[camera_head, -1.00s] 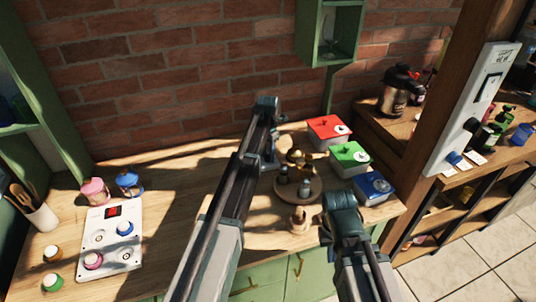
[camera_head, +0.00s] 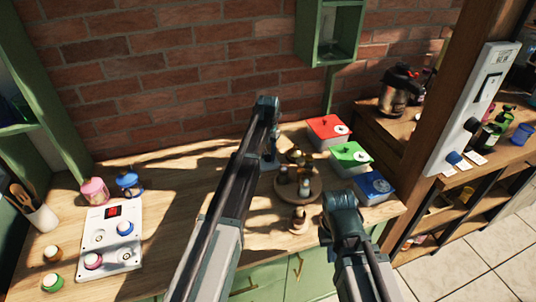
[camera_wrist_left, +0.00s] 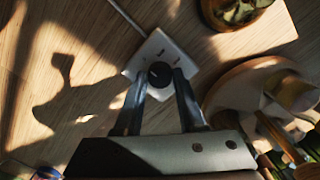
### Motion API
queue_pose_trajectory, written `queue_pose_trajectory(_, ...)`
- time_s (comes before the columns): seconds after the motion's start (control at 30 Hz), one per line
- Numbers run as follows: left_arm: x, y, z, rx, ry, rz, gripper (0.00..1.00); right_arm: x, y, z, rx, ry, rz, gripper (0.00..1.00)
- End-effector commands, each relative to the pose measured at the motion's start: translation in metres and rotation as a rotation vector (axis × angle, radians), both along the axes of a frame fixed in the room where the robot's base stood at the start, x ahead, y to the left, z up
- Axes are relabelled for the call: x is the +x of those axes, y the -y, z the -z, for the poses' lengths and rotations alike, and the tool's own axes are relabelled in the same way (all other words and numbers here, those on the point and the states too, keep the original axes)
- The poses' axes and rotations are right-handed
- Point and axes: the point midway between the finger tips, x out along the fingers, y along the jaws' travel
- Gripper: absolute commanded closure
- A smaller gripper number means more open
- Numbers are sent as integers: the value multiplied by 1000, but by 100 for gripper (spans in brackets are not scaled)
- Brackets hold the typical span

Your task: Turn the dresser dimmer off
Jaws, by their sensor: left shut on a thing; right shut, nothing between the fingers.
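The dimmer shows in the left wrist view as a small white plate (camera_wrist_left: 155,48) with a round dark knob (camera_wrist_left: 160,73) and a cable running off its upper left. My left gripper is shut on the knob, with one finger on each side in the left wrist view (camera_wrist_left: 160,84). In the head view my left gripper (camera_head: 270,164) points down at the dresser top behind the round tray, and the dimmer is hidden there. My right gripper (camera_head: 326,238) hangs near the dresser's front edge, mostly hidden by its own arm, and holds nothing.
A round wooden tray (camera_head: 312,193) with several small jars stands close right of my left gripper. Red (camera_head: 328,131), green (camera_head: 350,157) and blue (camera_head: 374,187) boxes stand further right. A white panel (camera_head: 122,230) lies at the left. A wall panel (camera_head: 466,120) hangs on the post.

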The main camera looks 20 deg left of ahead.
Motion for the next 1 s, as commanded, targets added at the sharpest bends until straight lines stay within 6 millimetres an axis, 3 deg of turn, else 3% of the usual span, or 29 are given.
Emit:
queue_pose_trajectory(0.2, 0, 0, 0, 0, 0, 0, 100, 0, 0, 0, 0, 0, 0, 100)
queue_pose_trajectory(0.23, 0, 0, 0, 0, 0, 0, 56, 0, 0, 0, 0, 0, 0, 100)
queue_pose_trajectory(0.37, 0, 0, 0, 0, 0, 0, 32, 0, 0, 0, 0, 0, 0, 100)
queue_pose_trajectory(0.77, 0, 0, -2, 0, 0, 1, 31, 0, 0, -3, 0, 0, 0, 100)
queue_pose_trajectory(1.0, 0, 0, -20, 0, 0, 1, 31, 0, 0, -20, 0, 0, 0, 100)
